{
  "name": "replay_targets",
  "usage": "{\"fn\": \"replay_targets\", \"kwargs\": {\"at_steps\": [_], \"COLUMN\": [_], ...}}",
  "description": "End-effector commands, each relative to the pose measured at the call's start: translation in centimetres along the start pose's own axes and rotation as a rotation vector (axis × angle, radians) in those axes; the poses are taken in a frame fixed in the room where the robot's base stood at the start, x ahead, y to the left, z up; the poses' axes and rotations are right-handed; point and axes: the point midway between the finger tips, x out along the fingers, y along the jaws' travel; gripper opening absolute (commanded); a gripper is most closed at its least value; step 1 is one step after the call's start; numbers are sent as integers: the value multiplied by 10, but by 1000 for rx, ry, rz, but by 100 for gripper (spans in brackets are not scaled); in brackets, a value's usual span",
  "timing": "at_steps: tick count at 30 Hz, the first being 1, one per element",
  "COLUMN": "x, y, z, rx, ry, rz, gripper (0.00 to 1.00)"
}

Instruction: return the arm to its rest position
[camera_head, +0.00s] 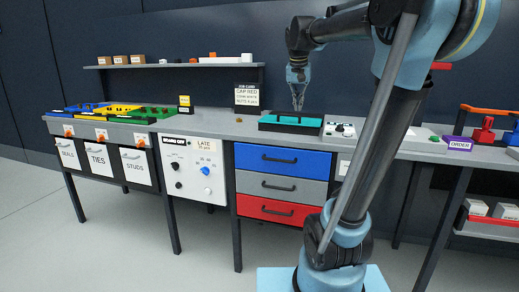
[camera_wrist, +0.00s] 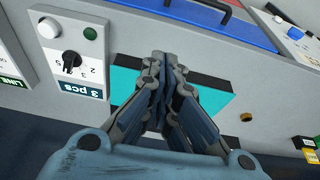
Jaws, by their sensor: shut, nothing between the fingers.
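My gripper (camera_head: 298,92) hangs fingers-down at the end of my raised arm, above the workbench in the head view. In the wrist view my gripper (camera_wrist: 163,65) has its fingers together with nothing between them. Below it lies a teal pad (camera_head: 291,119) in a dark frame, which also shows in the wrist view (camera_wrist: 122,84), partly hidden behind the fingers. Whether the fingertips touch the pad I cannot tell. My arm reaches from the lower right up over the bench.
A wall shelf (camera_head: 170,65) runs behind. A drawer unit (camera_head: 282,185) stands below. Floor at left is clear.

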Motion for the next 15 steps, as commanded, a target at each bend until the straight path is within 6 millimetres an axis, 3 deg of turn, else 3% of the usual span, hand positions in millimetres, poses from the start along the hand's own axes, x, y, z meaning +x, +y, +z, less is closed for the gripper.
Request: {"fn": "replay_targets", "kwargs": {"at_steps": [8,11,15], "x": [22,36,63], "y": [23,35,54], "z": [50,76,126], "rx": [-40,-61,-102], "ry": [-17,-25,-41], "rz": [-6,-10,-18], "gripper": [0,0,0]}}
